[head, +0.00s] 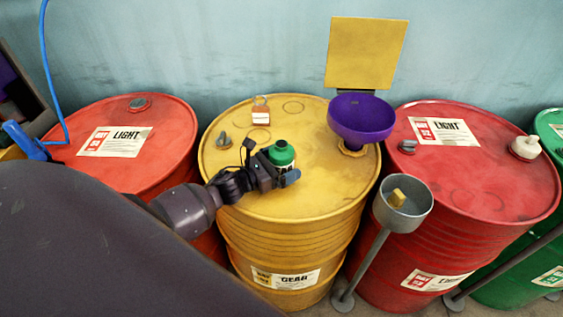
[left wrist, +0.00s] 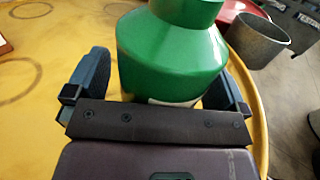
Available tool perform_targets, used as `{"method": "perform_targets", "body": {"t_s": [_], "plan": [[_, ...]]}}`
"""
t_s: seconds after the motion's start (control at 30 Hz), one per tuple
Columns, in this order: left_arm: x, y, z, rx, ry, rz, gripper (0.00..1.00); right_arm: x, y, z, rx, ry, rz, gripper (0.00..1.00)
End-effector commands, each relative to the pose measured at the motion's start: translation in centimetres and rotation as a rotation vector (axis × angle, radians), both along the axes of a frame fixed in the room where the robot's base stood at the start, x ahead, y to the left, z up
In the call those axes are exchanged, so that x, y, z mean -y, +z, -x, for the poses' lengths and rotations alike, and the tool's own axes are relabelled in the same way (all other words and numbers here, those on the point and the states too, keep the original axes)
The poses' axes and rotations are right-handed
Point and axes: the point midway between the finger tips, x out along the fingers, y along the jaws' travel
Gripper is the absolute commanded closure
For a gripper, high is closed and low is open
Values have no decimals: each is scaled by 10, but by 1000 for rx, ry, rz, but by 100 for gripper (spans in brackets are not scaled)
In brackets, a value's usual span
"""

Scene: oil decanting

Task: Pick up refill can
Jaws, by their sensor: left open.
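The refill can is a green bottle with a cap (head: 281,153), on or just above the top of the yellow drum (head: 300,200) in the head view. In the left wrist view the green can (left wrist: 172,58) stands between the two blue fingers. My left gripper (head: 282,175) is open around the can, with a finger on each side of it. In the left wrist view a gap shows at the left finger; contact at the right finger cannot be told. The can's lower part is hidden by the gripper. My right gripper is not in view.
A purple funnel (head: 361,117) sits in the yellow drum's opening, with a yellow board (head: 367,53) behind. A padlock (head: 260,114) lies on the drum. A grey cup on a stand (head: 403,204) is at front right. Red drums (head: 110,175) (head: 480,185) flank it.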

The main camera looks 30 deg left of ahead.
Motion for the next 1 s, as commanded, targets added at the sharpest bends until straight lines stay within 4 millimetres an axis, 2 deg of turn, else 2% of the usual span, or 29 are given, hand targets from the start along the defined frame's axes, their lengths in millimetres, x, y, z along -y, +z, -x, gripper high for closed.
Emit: {"method": "perform_targets", "body": {"t_s": [0.17,0.5,0.6,0.87,1.0], "plan": [[0,0,0,0,0,0,0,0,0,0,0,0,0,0],[0,0,0,0,0,-1,51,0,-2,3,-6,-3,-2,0],[0,1,0,2,-1,0,62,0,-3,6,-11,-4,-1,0],[0,3,0,3,-2,-1,62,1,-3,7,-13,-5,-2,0],[0,16,0,4,-3,-4,62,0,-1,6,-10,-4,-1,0]]}}
